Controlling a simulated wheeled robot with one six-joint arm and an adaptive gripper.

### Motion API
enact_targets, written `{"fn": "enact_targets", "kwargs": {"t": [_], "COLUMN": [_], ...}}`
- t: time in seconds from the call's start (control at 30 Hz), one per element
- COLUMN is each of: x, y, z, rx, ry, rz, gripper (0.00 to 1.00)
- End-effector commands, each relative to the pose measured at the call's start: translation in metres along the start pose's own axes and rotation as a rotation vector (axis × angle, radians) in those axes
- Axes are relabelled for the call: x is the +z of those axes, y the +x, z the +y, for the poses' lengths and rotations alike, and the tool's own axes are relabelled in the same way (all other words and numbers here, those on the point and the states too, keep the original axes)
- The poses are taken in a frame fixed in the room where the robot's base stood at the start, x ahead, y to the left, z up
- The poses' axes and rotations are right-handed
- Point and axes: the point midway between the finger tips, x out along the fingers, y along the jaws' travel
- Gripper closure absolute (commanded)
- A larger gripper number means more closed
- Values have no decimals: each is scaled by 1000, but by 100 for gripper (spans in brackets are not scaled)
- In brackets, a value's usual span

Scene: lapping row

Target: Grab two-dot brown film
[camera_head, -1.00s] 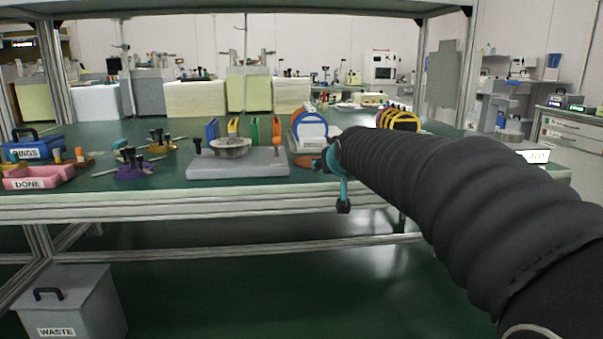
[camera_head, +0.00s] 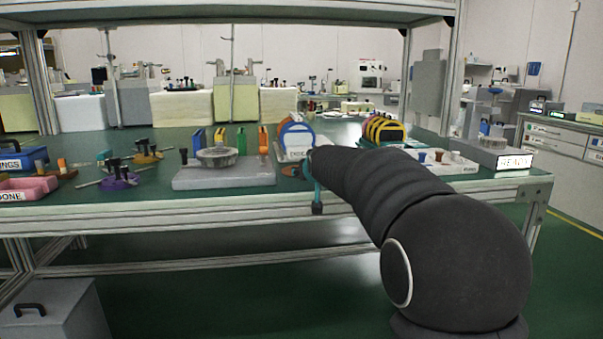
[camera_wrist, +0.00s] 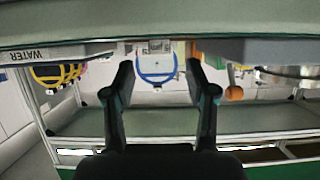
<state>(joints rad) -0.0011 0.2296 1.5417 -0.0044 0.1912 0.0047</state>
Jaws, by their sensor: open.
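My gripper (camera_wrist: 160,70) is open and empty in the wrist view, its two dark fingers apart. In the head view its teal end (camera_head: 317,195) hangs at the table's front edge, mostly hidden by my arm. I cannot make out a brown film with two dots. Upright coloured pieces stand behind the grey plate: blue (camera_head: 197,138), yellow (camera_head: 219,137), green (camera_head: 241,139) and orange (camera_head: 263,138). A blue-rimmed holder (camera_head: 297,138) with a white label stands right of them. In the wrist view a blue loop (camera_wrist: 156,79) shows upside down, beyond and between the fingers.
A grey plate (camera_head: 222,180) carries a round metal disc (camera_head: 217,157). Yellow-rimmed rings (camera_head: 384,131) stand right of the blue-rimmed holder. A pink tray (camera_head: 25,190) and small tools lie left. The table's front beam (camera_head: 150,212) runs close beside my gripper.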

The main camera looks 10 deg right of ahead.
Motion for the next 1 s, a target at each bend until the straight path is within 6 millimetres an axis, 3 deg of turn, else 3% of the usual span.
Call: {"fn": "enact_targets", "kwargs": {"t": [0.3,0.6,0.67,0.83,1.0], "x": [0,0,0,0,0], "y": [39,43,43,43,42], "z": [0,0,0,0,0], "rx": [0,0,0,0,0], "ry": [0,0,0,0,0], "rz": [-1,0,-1,-1,-1], "gripper": [44,44,54,96,100]}}
